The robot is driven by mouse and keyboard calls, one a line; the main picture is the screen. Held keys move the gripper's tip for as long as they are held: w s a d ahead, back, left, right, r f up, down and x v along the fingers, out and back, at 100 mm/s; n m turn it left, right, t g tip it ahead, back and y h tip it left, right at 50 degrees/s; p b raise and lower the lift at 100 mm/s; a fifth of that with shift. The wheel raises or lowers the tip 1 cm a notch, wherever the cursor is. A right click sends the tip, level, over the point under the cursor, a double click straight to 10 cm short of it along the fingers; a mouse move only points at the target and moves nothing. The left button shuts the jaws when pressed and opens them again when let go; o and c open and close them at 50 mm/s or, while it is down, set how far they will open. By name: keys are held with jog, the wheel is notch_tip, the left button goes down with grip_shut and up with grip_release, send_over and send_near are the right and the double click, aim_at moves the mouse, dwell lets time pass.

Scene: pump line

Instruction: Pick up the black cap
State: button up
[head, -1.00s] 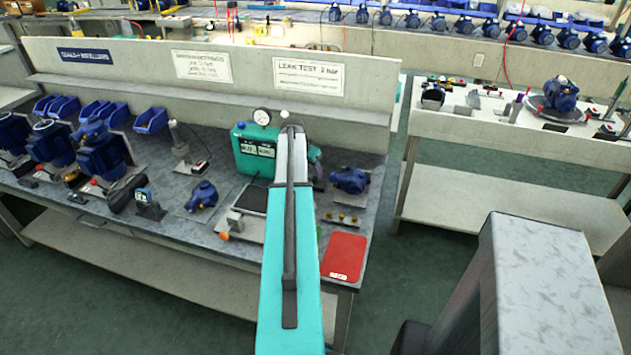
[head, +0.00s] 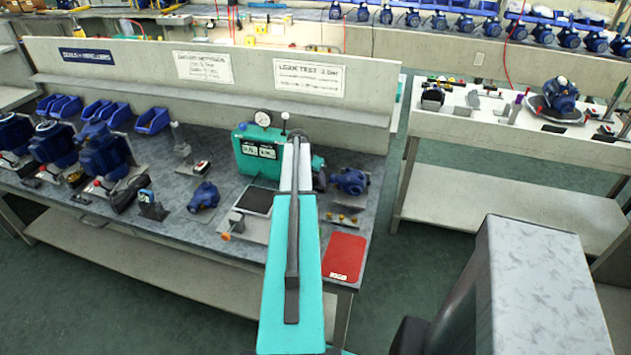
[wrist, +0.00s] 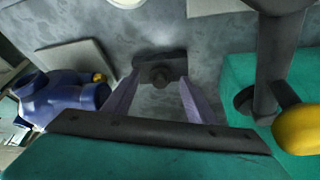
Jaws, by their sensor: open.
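My gripper (wrist: 159,80) is open in the wrist view, with its two purple-grey fingers spread apart. Ahead of and between the fingertips is a dark round piece (wrist: 160,76) on a dark block (wrist: 174,63), resting on the grey bench top. It looks like the black cap, but the view is too dark and small to be sure. Nothing is held between the fingers. In the head view my teal arm (head: 292,255) reaches over the bench and hides the gripper and that spot.
A blue pump part (wrist: 62,98) lies left of the fingers. A teal housing (wrist: 245,75) and a yellow piece (wrist: 298,130) are close on the right. The head view shows the teal leak tester (head: 258,158), a blue pump (head: 350,181) and a red mat (head: 344,257) around the arm.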

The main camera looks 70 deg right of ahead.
aim_at(314, 179)
dwell(0.5)
jog(key=c, duration=1.1)
jog(key=shift+w+r, duration=0.1)
notch_tip(314, 179, up, 10)
jog(key=b, duration=0.2)
jog(key=shift+b, duration=0.35)
